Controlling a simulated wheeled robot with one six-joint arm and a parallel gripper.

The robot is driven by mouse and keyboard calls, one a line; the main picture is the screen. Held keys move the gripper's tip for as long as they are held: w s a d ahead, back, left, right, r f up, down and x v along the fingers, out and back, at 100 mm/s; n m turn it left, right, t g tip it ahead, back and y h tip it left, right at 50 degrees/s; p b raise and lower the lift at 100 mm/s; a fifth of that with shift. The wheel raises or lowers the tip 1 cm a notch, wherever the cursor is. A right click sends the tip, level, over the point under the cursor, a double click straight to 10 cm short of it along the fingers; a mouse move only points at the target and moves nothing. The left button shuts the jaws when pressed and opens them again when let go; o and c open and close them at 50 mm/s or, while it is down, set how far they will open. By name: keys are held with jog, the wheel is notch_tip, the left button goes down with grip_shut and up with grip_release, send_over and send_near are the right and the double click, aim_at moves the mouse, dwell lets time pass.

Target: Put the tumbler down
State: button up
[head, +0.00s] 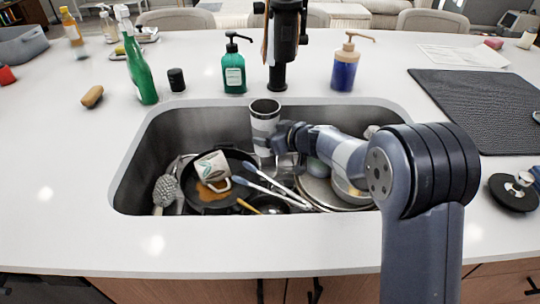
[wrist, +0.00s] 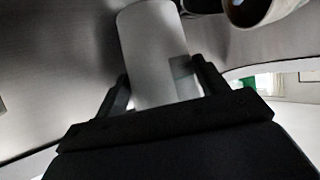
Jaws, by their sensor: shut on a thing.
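The tumbler (head: 265,119) is a white cup with dark bands and an open top. It stands roughly upright at the back middle of the sink in the head view, with its rim near the level of the sink's back edge. My gripper (head: 279,138) reaches it from the right and is shut on it. In the wrist view, the pale tumbler (wrist: 152,45) sits between the two dark fingers of my gripper (wrist: 161,76). The tumbler's lower end is partly hidden, and I cannot tell whether it touches the sink floor.
The sink (head: 140,150) holds a dark pan (head: 177,177) with a patterned mug (head: 211,166), tongs (head: 262,187), a scrubber (head: 165,190) and stacked dishes (head: 325,193). A green dispenser (head: 234,72), a faucet (head: 278,75) and a blue dispenser (head: 345,68) stand behind. The front counter is clear.

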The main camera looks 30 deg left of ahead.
jog(key=shift+f+b, duration=1.2)
jog(key=shift+f, duration=1.3)
jog(key=shift+f, duration=0.1)
jog(key=o, duration=0.9)
jog(key=shift+f, duration=0.1)
jog(key=shift+d+r, duration=0.15)
jog(key=shift+r, duration=0.15)
jog(key=p+v, duration=0.2)
jog(key=v, duration=0.9)
jog(key=shift+s+d, duration=0.25)
